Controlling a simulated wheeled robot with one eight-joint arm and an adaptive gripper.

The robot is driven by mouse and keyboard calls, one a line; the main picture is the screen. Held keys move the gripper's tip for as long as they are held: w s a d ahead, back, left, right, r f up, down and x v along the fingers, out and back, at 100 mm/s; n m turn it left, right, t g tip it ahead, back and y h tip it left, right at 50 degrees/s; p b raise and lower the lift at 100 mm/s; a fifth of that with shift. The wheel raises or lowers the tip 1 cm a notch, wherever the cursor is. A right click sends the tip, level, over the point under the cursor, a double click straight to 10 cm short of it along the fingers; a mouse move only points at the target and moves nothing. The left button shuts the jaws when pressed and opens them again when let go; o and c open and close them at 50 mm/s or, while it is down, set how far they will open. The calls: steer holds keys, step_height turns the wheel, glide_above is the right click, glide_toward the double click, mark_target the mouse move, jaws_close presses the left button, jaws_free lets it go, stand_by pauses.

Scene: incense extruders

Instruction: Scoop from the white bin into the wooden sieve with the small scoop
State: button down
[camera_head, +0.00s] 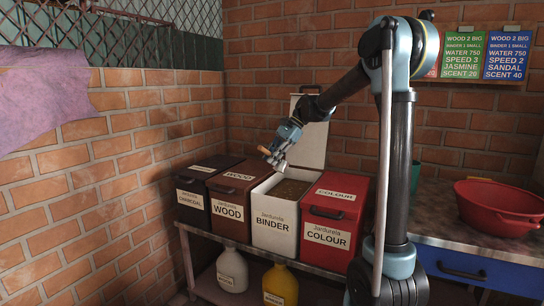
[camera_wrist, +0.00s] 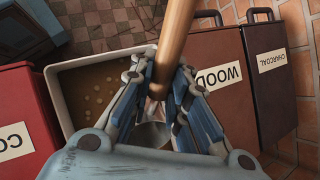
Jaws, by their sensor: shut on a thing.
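The white bin (camera_head: 275,231), labelled "Jardurela BINDER", stands with its lid (camera_head: 312,135) raised and grainy brown powder inside. Its rim and contents also show at the left of the wrist view (camera_wrist: 55,95). My gripper (camera_head: 277,153) is above the bin's back left side, shut on the small scoop (camera_head: 264,151). The scoop's wooden handle (camera_wrist: 176,35) passes between the fingers in the wrist view. Part of its metal bowl (camera_wrist: 150,134) shows below the fingers; whether it holds powder cannot be told. The wooden sieve is not in either view.
Closed brown WOOD (camera_head: 228,212) and black CHARCOAL (camera_head: 193,203) bins stand left of the white bin. The closed red COLOUR bin (camera_head: 327,236) stands right. A red basin (camera_head: 497,206) is on the right counter. Brick walls close off the back and left.

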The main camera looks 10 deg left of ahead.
mark_target(286, 169)
steer(key=shift+w+d+f, duration=1.8)
steer(key=shift+w+f, duration=0.5)
steer(key=shift+f, duration=1.7)
steer(key=shift+w+d+f, duration=1.75)
steer(key=shift+w+f, duration=0.55)
steer(key=shift+f, duration=1.7)
steer(key=shift+s+a+r+n+t+h, duration=0.15)
steer(key=shift+s+a+r+t+h, duration=0.45)
steer(key=shift+r, duration=0.9)
steer(key=shift+s+a+r+n+t+h, duration=0.1)
steer(key=shift+s+r+t+h, duration=0.2)
steer(key=shift+r+t+h, duration=0.65)
steer(key=shift+s+a+r+n+t+h, duration=0.15)
steer(key=shift+s+a+r+t+h, duration=0.5)
steer(key=shift+r, duration=1.35)
steer(key=s+a+r+t, duration=0.1)
steer(key=s+a+r, duration=0.3)
steer(key=s, duration=0.2)
steer(key=shift+s+a+r, duration=0.3)
steer(key=shift+s+a, duration=0.1)
